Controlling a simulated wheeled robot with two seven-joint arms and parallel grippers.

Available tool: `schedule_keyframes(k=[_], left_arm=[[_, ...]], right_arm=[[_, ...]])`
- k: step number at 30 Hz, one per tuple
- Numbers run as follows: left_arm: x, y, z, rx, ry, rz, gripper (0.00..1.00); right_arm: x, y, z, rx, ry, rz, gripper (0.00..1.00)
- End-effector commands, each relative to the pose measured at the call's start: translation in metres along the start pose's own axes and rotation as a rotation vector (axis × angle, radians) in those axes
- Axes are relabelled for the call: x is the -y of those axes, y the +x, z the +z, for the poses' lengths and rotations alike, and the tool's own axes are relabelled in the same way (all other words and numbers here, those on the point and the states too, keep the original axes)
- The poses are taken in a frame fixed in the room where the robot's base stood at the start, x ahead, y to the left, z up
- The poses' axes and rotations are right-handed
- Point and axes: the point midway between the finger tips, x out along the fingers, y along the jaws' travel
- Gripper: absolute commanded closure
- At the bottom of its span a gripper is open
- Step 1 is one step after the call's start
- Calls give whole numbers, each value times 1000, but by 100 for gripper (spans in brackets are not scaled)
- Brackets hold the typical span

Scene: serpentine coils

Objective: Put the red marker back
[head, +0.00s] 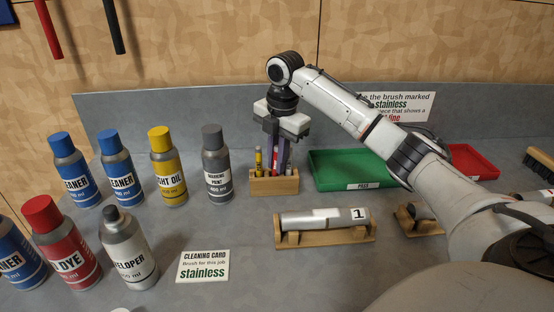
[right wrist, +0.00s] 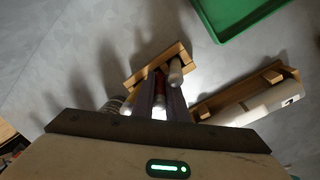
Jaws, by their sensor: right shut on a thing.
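The red marker (right wrist: 160,82) is between the two fingers of my right gripper (right wrist: 161,95), which is shut on it. In the head view my right gripper (head: 277,152) points down over the small wooden marker holder (head: 274,187). The holder also shows in the right wrist view (right wrist: 134,81), with the red marker's far end at or over it. I cannot tell how deep the marker sits in it. A yellow marker (head: 258,160) stands at the holder's left side. A pale-ended marker (right wrist: 176,70) stands beside the red one. My left gripper is not in view.
A grey marking paint can (head: 216,165) stands left of the holder, with several other cans farther left. A green tray (head: 345,170) lies to its right. In front, a wooden cradle (head: 326,237) bears a metal cylinder (head: 313,219). A cleaning card (head: 203,266) lies nearer.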

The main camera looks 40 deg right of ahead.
Motion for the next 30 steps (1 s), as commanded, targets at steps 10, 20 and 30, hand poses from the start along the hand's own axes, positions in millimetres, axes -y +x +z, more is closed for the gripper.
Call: schedule_keyframes(k=[10,20,30], left_arm=[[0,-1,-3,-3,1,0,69],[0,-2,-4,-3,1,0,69],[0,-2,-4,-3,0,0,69]], right_arm=[[1,3,-1,-1,-1,-3,100],[1,6,-1,-2,-1,-3,100],[1,6,-1,-1,-1,-2,66]])
